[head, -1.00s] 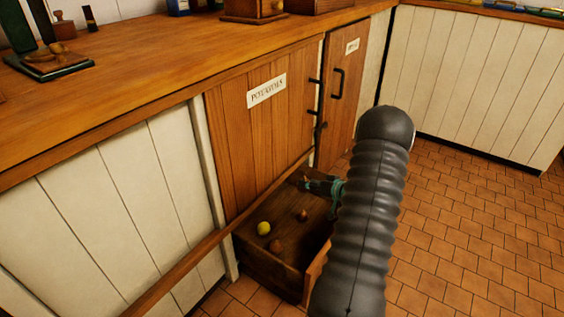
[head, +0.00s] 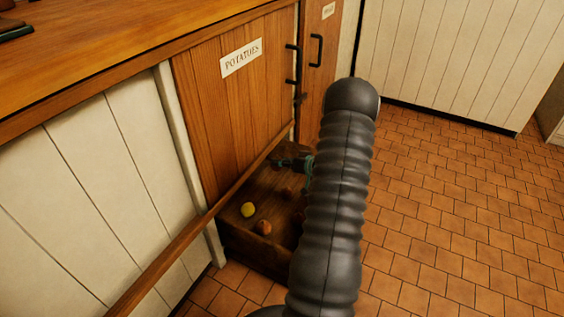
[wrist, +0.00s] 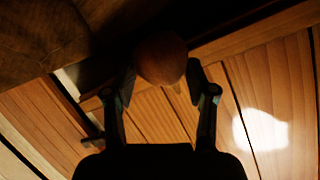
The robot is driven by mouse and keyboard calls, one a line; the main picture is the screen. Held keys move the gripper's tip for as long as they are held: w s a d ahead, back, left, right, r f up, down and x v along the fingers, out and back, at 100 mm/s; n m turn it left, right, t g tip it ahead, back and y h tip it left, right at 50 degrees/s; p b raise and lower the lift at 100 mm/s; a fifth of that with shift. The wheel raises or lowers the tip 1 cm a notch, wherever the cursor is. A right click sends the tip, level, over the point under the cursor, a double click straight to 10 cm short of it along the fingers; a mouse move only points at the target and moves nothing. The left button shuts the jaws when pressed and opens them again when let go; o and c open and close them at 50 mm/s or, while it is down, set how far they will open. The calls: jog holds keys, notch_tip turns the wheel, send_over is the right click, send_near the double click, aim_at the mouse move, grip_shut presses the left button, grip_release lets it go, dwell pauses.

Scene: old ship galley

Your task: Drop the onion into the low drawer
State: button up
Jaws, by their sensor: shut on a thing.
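The onion (wrist: 160,58) is a round brown ball between the two fingertips of my gripper (wrist: 162,80) in the wrist view. My gripper is shut on it. In the head view my gripper (head: 291,163) is over the far part of the low drawer (head: 240,246), and the onion is too dark to make out clearly there. The drawer is open near the floor, with dark wooden walls. My arm hides its right side.
A yellow round item (head: 248,210) and a reddish-brown one (head: 263,228) lie in the drawer. The cupboard door marked "POTATOES" (head: 225,115) stands behind it. A wooden rail (head: 180,243) runs in front at left. Tiled floor (head: 450,220) is clear at right.

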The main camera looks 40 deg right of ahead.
jog(key=shift+f, duration=0.15)
jog(key=o, duration=1.3)
notch_tip(320, 180, up, 10)
